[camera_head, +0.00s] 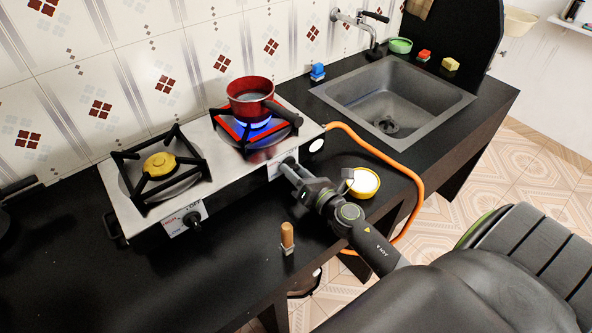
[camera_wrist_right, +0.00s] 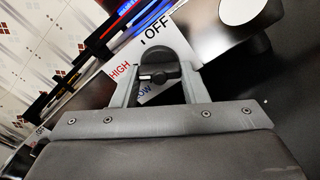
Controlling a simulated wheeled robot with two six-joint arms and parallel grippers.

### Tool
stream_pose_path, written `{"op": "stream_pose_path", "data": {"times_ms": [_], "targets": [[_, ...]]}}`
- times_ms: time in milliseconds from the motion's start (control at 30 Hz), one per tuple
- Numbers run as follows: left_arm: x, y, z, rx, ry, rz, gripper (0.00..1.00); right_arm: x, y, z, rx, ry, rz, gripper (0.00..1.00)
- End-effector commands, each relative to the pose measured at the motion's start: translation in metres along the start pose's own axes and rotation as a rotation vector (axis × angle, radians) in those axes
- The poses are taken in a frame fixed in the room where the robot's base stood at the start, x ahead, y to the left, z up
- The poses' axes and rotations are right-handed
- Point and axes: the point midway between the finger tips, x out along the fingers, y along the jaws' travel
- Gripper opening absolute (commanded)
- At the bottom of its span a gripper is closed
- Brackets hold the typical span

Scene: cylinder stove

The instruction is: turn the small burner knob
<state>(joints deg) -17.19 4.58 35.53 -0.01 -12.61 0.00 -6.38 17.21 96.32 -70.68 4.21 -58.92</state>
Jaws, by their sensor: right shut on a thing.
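The two-burner stove (camera_head: 240,170) stands on the black counter. Its right burner shows a blue flame (camera_head: 256,125) under a red pot (camera_head: 250,97). My right gripper (camera_head: 287,166) is at the front panel below this burner, shut on the dark knob (camera_wrist_right: 158,66), one finger on each side. The panel around that knob reads OFF, HIGH and LOW in the right wrist view. My gripper mostly hides this knob in the head view. The other knob (camera_head: 193,218) is below the left burner with its yellow cap (camera_head: 160,163); no flame shows there. My left gripper is not in view.
An orange hose (camera_head: 385,165) curves from the stove's right end past a bowl with pale contents (camera_head: 362,183). A wooden-topped shaker (camera_head: 287,235) stands near the front edge. The sink (camera_head: 390,95) is at the right. The counter's front left is clear.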

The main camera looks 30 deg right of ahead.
Motion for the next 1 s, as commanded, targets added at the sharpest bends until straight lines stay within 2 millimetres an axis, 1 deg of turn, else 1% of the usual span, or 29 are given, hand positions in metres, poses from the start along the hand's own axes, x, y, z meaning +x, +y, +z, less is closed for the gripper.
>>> {"op": "stream_pose_path", "data": {"times_ms": [700, 1000], "targets": [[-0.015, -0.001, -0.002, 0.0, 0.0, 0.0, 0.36, 0.0, 0.003, 0.002, 0.672, 0.0, -0.002, 0.17], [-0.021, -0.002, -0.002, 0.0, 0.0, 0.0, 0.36, 0.0, 0.003, 0.002, 0.881, 0.0, -0.001, 0.17]]}}
